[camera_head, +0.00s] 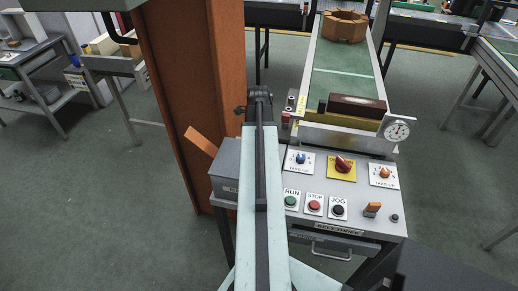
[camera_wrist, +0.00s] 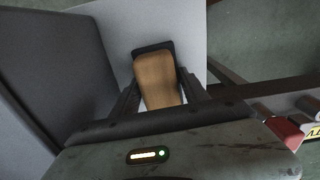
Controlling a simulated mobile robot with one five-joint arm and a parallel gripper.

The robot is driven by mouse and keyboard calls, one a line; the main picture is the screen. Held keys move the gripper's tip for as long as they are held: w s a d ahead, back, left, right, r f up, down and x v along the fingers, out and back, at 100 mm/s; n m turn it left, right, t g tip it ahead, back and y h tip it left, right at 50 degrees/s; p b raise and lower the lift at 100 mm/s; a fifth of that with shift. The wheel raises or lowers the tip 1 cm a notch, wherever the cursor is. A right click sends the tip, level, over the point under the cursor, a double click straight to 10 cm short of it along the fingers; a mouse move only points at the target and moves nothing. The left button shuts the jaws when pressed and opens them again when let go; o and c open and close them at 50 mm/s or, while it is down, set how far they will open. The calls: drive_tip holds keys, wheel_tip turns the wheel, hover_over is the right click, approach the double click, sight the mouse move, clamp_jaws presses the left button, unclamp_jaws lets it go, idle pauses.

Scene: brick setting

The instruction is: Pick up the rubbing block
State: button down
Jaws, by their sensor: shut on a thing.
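The rubbing block appears to be the tan block (camera_wrist: 157,82) with a dark edge at its far end, seen in the wrist view. My gripper (camera_wrist: 159,72) is shut on it, one dark finger on each side. A pale grey surface lies behind the block; I cannot tell whether the block touches it. In the head view my arm (camera_head: 260,170) reaches forward along the left of the control panel. It hides my fingers and the block there.
A grey box (camera_head: 226,165) with an orange lever stands left of my arm, beside a brown column (camera_head: 190,80). The control panel (camera_head: 335,190) with knobs and buttons is at right. Behind it, a green belt (camera_head: 343,65) carries a dark red brick (camera_head: 357,106).

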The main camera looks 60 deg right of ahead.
drive_tip(key=shift+r, duration=0.1)
wheel_tip(320, 180, up, 10)
drive_tip(key=p, duration=1)
drive_tip(key=c, duration=1.1)
unclamp_jaws()
drive_tip(key=c, duration=0.7)
drive_tip(key=shift+o, duration=0.2)
